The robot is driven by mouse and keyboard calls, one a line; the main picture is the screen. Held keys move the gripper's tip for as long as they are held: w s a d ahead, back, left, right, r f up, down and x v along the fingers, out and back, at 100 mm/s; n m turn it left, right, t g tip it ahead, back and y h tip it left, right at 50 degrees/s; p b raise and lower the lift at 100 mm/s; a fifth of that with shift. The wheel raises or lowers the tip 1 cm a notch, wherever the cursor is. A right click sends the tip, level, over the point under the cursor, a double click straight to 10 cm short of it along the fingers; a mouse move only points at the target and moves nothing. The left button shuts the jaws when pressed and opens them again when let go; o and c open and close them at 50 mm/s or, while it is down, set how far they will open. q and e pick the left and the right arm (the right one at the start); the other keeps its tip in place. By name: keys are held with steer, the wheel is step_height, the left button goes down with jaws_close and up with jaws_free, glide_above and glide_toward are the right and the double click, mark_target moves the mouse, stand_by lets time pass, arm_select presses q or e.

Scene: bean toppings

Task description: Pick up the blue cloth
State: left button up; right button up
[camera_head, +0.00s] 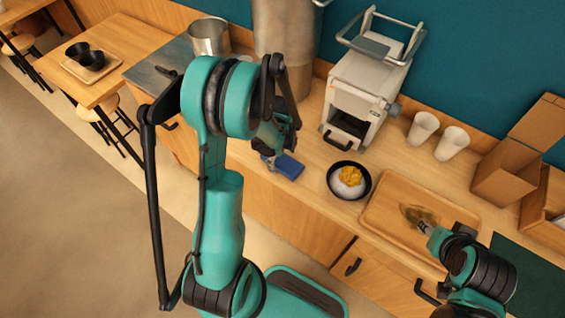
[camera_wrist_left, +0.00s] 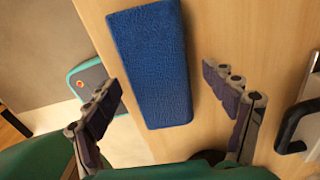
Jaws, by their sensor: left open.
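The blue cloth (camera_head: 289,167) is a folded flat block on the wooden counter near its front edge. In the left wrist view the cloth (camera_wrist_left: 150,62) lies lengthwise between the two spread fingers, slightly nearer the left one. My left gripper (camera_head: 278,155) is open and empty, just behind and above the cloth; in the wrist view the gripper (camera_wrist_left: 165,85) shows no finger clearly touching it. Part of the cloth is hidden by the gripper in the head view. My right gripper (camera_head: 425,222) is over the wooden tray, its fingers too small to read.
A black bowl (camera_head: 332,181) with white and yellow food sits right of the cloth. The wooden tray (camera_head: 385,205) is beyond it. A white machine (camera_head: 365,90), two white cups (camera_head: 422,128) and a cardboard box (camera_head: 504,172) stand behind. A metal pot (camera_head: 209,37) is at left.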

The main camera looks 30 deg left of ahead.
mark_target(282, 159)
arm_select(q)
steer(key=c, duration=1.2)
steer(key=shift+r, duration=0.1)
steer(key=shift+r, duration=0.6)
step_height(282, 159, up, 3)
steer(key=shift+r+p, duration=0.1)
steer(key=shift+p, duration=0.65)
steer(key=d+r, duration=0.2)
steer(key=d, duration=0.1)
steer(key=s+d+r+p, duration=0.1)
steer(key=d+r, duration=0.1)
steer(key=d, duration=0.2)
steer(key=s+d+r+p, duration=0.1)
steer(key=d+r, duration=0.1)
steer(key=d, duration=0.2)
steer(key=shift+s+d+r, duration=0.15)
steer(key=shift+d+r, duration=0.1)
